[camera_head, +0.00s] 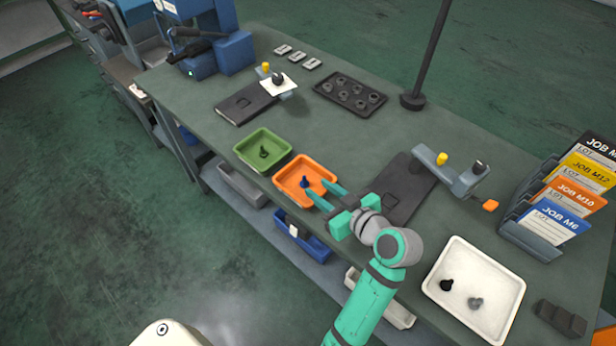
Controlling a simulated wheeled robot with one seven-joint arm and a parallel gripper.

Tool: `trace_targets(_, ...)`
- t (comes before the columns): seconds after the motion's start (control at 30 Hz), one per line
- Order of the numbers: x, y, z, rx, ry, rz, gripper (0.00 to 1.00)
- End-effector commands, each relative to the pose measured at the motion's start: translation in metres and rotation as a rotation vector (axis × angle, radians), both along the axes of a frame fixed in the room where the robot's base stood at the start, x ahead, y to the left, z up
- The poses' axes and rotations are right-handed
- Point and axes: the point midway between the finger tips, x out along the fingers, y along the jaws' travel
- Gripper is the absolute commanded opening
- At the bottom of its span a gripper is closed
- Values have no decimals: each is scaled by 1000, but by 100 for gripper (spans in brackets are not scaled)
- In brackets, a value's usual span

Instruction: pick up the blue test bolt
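The blue test bolt (304,183) stands in the orange tray (282,189) near the front edge of the bench. My gripper (322,192) reaches in from the right, over the right side of the orange tray. Its two teal fingers are spread apart, with the fingertips just to the right of the bolt. Nothing shows between the fingers. I cannot tell the exact gap or height between the fingertips and the bolt.
A green tray (245,150) with a dark bolt is left of the orange one. A dark plate (404,192) and a grey fixture (452,178) lie behind my gripper. A white tray (437,296) with two bolts is at right. A thin post (413,100) rises behind.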

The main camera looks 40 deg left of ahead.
Motion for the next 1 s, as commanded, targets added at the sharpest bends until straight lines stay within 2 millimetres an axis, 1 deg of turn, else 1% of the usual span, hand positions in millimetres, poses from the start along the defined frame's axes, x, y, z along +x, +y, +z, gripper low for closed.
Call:
trace_targets(0.03,2,6,-4,0,2,1,31)
trace_targets(0.13,7,16,-9,0,2,-4,31)
trace_targets(0.37,11,31,-14,-1,1,-4,31)
trace_targets(0.6,21,61,-23,-1,1,3,31)
trace_targets(0.7,25,71,-27,0,1,2,31)
trace_targets(0.8,27,76,-29,-1,1,1,31)
trace_targets(1.0,28,76,-30,0,-1,-2,31)
